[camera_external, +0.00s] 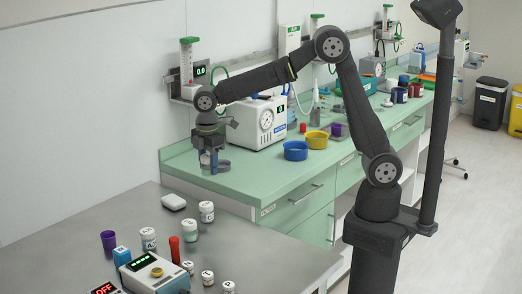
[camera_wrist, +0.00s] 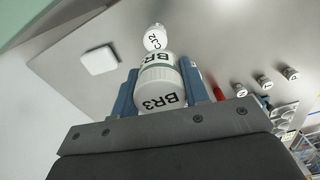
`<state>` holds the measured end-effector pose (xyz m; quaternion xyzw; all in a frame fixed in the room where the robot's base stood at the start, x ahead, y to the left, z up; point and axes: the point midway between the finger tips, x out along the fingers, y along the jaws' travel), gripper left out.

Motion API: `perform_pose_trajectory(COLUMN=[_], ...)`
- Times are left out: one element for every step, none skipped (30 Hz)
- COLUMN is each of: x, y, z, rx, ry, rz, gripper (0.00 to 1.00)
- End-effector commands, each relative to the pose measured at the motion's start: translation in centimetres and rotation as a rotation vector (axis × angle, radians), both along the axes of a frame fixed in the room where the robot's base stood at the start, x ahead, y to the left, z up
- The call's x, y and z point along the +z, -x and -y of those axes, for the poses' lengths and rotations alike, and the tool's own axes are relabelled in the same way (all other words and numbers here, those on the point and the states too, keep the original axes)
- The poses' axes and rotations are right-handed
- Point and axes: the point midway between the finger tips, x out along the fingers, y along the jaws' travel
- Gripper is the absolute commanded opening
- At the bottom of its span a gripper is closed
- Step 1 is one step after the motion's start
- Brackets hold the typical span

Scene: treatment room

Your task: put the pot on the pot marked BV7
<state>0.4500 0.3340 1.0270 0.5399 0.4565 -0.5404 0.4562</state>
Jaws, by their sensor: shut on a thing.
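My gripper (camera_wrist: 160,85) is shut on a white pot (camera_wrist: 159,92), with a blue finger on each side. The held pot reads BR3, and part of the same marking shows again on its far end. In the external view my gripper (camera_external: 208,166) hangs at the upper left, above the work surfaces. The held pot is hard to make out there. Another white pot (camera_wrist: 155,37), with a marking like C2, stands just past the held pot. Several lidded pots stand on the grey table, among them one at its back (camera_external: 206,211). I cannot read BV7 on any.
A white box (camera_external: 173,201) lies at the grey table's (camera_external: 270,255) back. A red pen-like object (camera_external: 174,249), a purple cup (camera_external: 108,240) and a device with a green display (camera_external: 152,272) stand in front. The grey table's right part is clear.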

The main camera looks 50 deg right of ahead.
Motion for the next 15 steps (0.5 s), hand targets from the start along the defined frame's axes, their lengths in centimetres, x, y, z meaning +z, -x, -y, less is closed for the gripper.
perform_pose_trajectory(x=[0.2, 0.4, 0.4, 0.3, 0.2, 0.0, -0.3, -0.7, -1.2, -1.6, -2.1, -2.7, -3.1, -3.5, -4.0], y=[-0.3, -0.4, -0.4, -0.4, -0.4, -0.3, -0.1, 0.0, 0.3, 0.5, 0.8, 1.0, 1.2, 1.4, 1.7], z=[-0.7, -1.0, -1.3, -1.6, -1.9, -2.4, -2.9, -3.5, -4.3, -5.0, -5.7, -6.5, -7.2, -7.9, -8.7], rx=[0.006, 0.008, 0.011, 0.012, 0.013, 0.014, 0.015, 0.016, 0.017, 0.016, 0.017, 0.017, 0.016, 0.017, 0.016], ry=[-0.001, -0.001, 0.000, 0.001, 0.001, 0.001, 0.001, 0.001, 0.001, 0.002, 0.003, 0.002, 0.002, 0.002, 0.001], rz=[0.001, 0.001, 0.000, -0.001, -0.001, -0.001, -0.001, -0.001, -0.001, -0.001, -0.002, -0.002, -0.001, -0.001, -0.001], gripper=[0.19, 0.19, 0.19, 0.19, 0.19, 0.19, 0.19, 0.19, 0.19, 0.19, 0.19, 0.19, 0.19, 0.19, 0.19])
